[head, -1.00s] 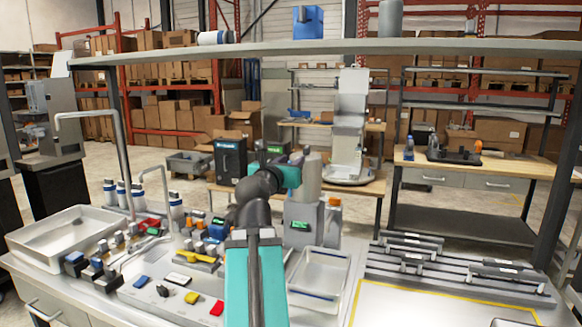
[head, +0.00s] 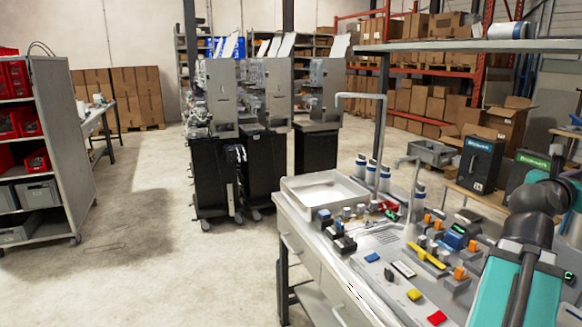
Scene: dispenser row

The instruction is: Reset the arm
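My arm shows at the right edge of the head view, with teal links and dark joints, above the right part of the workbench (head: 352,262). Its far end runs out of the picture at the right, so my gripper is not visible. I cannot tell what, if anything, it holds.
The bench carries a white tray (head: 318,207), a tap pipe, valves and small coloured blocks such as a yellow one (head: 414,294). Dispensers on black cabinets (head: 215,178) stand behind. A shelf rack with red bins (head: 40,150) is at left. The floor (head: 160,220) between is open.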

